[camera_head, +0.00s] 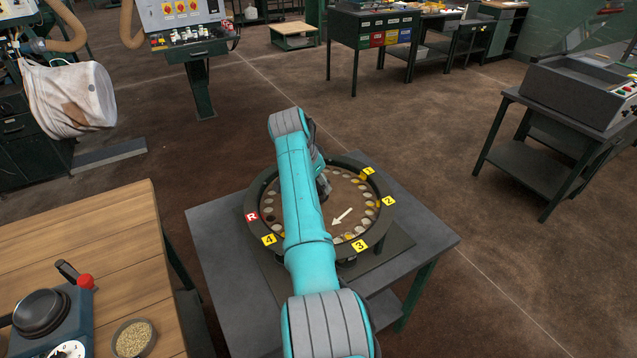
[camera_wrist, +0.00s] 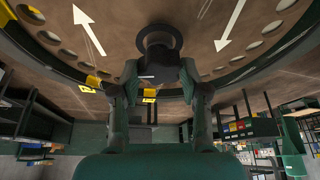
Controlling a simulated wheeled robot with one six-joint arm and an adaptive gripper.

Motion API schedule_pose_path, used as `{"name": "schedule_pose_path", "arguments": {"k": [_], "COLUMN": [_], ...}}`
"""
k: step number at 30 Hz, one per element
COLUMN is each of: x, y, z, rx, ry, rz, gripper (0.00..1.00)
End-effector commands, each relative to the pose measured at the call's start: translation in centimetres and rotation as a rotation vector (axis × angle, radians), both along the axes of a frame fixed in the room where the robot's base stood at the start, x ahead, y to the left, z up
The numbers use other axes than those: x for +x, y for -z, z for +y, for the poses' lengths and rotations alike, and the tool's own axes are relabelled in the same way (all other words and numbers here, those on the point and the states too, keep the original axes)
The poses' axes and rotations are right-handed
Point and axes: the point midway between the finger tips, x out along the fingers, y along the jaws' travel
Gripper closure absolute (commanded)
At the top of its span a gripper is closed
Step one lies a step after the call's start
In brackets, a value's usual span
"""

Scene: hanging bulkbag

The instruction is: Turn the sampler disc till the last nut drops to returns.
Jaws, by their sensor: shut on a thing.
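The sampler disc (camera_head: 352,203) is a round brown plate in a dark ring on a grey table. Holes run near its edge, some pale and some yellowish; a white arrow (camera_head: 342,216) lies on it. Yellow tags 1, 2, 3 and 4 and a red R tag (camera_head: 252,217) for returns sit on the ring. In the wrist view, my gripper (camera_wrist: 160,75) is shut on the dark knob (camera_wrist: 159,42) at the disc's middle, one finger on each side. My arm hides part of the disc in the head view. I cannot make out a nut.
The grey table (camera_head: 215,235) has bare corners around the ring. A wooden bench (camera_head: 100,240) at left holds a device with a red button and a bowl of grains (camera_head: 133,338). A console table (camera_head: 570,95) stands right; a white bag (camera_head: 68,97) hangs far left.

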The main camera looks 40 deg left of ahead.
Motion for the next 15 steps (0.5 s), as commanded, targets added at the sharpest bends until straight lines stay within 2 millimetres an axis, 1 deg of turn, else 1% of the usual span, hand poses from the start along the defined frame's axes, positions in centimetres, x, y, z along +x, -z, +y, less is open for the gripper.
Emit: {"name": "schedule_pose_path", "arguments": {"k": [6,15], "x": [0.01,0.00], "y": [0.04,0.06], "z": [-0.02,-0.03], "rx": [-0.001,-0.001], "ry": [0.031,0.033], "rz": [0.001,0.001], "gripper": [1.00,1.00]}}
